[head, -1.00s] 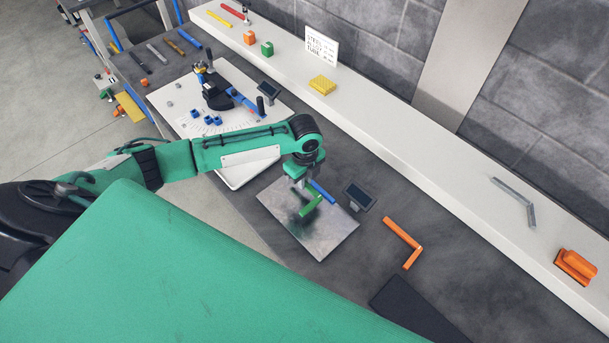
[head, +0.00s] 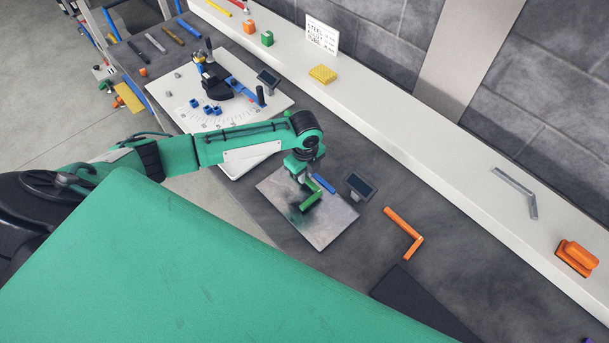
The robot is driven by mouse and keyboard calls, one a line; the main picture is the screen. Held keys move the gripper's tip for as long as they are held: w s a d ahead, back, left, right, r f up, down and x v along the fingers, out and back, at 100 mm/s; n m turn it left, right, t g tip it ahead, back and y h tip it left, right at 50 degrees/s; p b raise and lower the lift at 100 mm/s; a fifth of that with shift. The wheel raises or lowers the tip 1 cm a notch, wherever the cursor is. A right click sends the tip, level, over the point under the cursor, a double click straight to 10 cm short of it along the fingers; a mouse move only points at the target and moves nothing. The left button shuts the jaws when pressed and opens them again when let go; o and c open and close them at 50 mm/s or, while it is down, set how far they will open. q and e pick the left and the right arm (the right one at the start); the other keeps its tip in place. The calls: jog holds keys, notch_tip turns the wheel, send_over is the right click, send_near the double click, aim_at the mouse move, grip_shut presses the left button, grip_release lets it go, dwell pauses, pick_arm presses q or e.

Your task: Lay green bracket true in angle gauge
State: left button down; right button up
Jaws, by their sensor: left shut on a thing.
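The green bracket (head: 311,201) is L-shaped and is held over the metal plate (head: 330,232). My left gripper (head: 304,182) is shut on it, pointing down from above, and covers its upper end. A short blue bar (head: 324,183) lies on the plate just right of the bracket. I cannot tell whether the bracket touches the plate or the bar. A small dark display (head: 361,186) stands beside the plate's right edge. A white board (head: 190,118) farther back carries scale marks and a blue arm; which fixture is the angle gauge is not clear. My right gripper is out of view.
An orange angle piece (head: 405,232) and a dark mat (head: 420,305) lie right of the plate. The pale shelf (head: 430,160) along the wall holds a yellow block (head: 323,74), a grey angle piece (head: 517,190) and an orange-handled block (head: 577,257). Bench between plate and shelf is mostly clear.

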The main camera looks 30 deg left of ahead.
pick_arm(q)
jog(key=shift+f, duration=0.55)
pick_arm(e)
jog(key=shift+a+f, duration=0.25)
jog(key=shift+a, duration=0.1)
pick_arm(q)
jog(key=shift+f+b, duration=0.35)
jog(key=shift+f, duration=0.1)
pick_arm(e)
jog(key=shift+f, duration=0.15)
pick_arm(q)
jog(key=c, duration=1.3)
grip_release()
jog(key=shift+c, duration=0.2)
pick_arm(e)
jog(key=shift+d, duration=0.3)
